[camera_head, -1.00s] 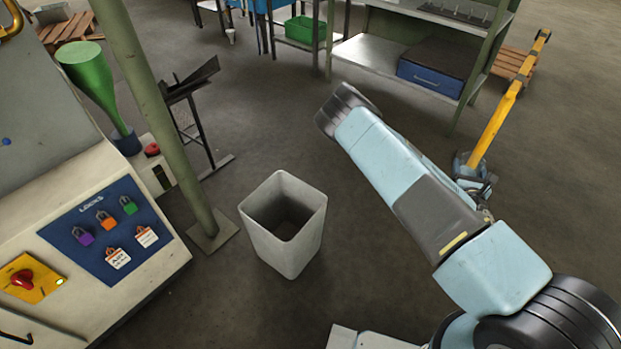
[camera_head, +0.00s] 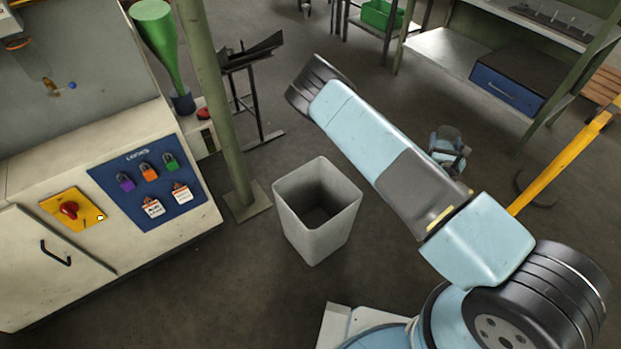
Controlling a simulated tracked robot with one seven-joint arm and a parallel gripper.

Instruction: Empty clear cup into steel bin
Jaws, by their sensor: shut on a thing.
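A light grey, square, open-topped bin (camera_head: 343,222) stands upright on the floor in the middle of the head view. I take it for the steel bin. Its inside is dark, and I see nothing in it. My arm reaches across the right half of the view, its elbow up and to the right of the bin. A pale blue part of my wrist shows behind the arm, but the gripper's fingers are hidden. I cannot make out the clear cup.
A cabinet with a blue lock board (camera_head: 150,188) and red switch (camera_head: 69,209) stands at left. A green post (camera_head: 213,100) rises close behind the bin. A workbench (camera_head: 445,55) and yellow bar (camera_head: 565,160) are at right. Floor around the bin is clear.

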